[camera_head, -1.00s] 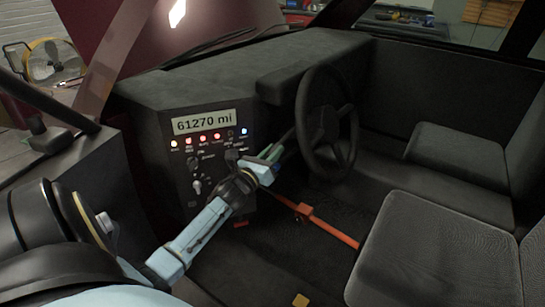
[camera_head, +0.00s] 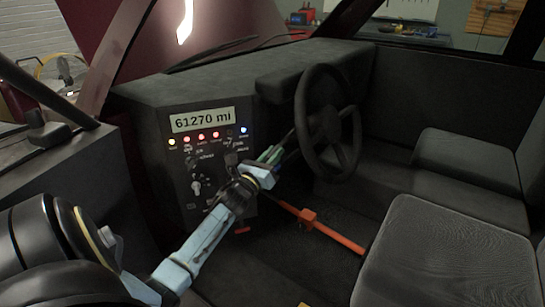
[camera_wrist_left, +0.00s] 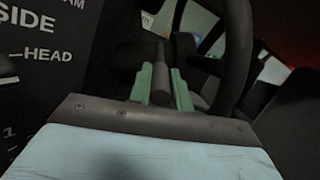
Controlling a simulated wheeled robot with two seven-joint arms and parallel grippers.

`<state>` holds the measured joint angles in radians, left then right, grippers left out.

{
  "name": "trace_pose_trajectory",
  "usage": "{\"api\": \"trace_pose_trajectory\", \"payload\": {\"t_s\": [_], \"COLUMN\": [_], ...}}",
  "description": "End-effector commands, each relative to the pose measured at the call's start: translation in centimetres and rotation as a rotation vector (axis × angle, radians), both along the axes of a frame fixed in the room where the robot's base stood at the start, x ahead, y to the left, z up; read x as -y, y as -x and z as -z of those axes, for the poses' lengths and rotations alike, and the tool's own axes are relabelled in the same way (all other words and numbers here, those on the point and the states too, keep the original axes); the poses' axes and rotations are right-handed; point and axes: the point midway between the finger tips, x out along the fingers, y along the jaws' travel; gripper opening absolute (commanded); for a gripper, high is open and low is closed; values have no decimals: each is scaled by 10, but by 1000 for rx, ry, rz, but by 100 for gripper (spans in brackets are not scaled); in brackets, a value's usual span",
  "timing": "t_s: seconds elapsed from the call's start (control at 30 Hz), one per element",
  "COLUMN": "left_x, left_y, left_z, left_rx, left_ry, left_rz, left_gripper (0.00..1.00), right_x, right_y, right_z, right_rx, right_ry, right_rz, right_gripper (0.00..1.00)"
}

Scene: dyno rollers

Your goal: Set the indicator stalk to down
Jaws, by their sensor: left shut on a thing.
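The dark indicator stalk (camera_wrist_left: 163,84) shows in the left wrist view as a grey-black rod between the two green fingers. My left gripper (camera_head: 272,156) reaches in from the left beside the steering column, and its fingers (camera_wrist_left: 162,87) are shut on the stalk. In the head view the stalk is mostly hidden by the gripper and the dark column area, so its exact tilt is hard to tell. The black steering wheel (camera_head: 301,124) stands just right of the gripper. My right gripper is not in view.
The dashboard panel (camera_head: 180,160) with lit indicators and knobs lies left of the gripper, under a display (camera_head: 202,119) reading 61270 mi. An orange lever (camera_head: 337,234) crosses the floor below. A grey seat (camera_head: 440,250) fills the lower right.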

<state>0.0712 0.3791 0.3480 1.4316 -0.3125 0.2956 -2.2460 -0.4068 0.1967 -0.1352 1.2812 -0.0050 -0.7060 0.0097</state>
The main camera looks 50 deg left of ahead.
Motion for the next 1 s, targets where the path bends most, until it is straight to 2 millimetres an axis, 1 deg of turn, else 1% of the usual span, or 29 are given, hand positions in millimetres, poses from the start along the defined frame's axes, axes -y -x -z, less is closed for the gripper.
{"api": "trace_pose_trajectory", "payload": {"t_s": [0.03,0.1,0.13,0.3,0.57,0.67,0.77,0.87,1.0], "left_x": [-2,-2,-2,-1,1,1,4,8,13], "left_y": [1,2,2,1,1,7,19,38,69], "left_z": [5,4,4,3,1,2,6,12,22], "left_rx": [-12,-12,-12,-9,-4,-6,-7,-7,-8], "left_ry": [6,7,7,7,5,5,7,8,7], "left_rz": [-6,-5,-6,-3,0,0,-1,0,-2], "left_gripper": [0,0,21,41,41,41,41,41,41], "right_x": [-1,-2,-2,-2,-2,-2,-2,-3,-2], "right_y": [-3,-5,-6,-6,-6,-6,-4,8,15], "right_z": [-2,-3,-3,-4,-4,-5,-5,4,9], "right_rx": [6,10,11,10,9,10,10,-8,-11], "right_ry": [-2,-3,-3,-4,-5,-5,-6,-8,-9], "right_rz": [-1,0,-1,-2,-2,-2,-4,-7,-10], "right_gripper": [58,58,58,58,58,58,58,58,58]}}
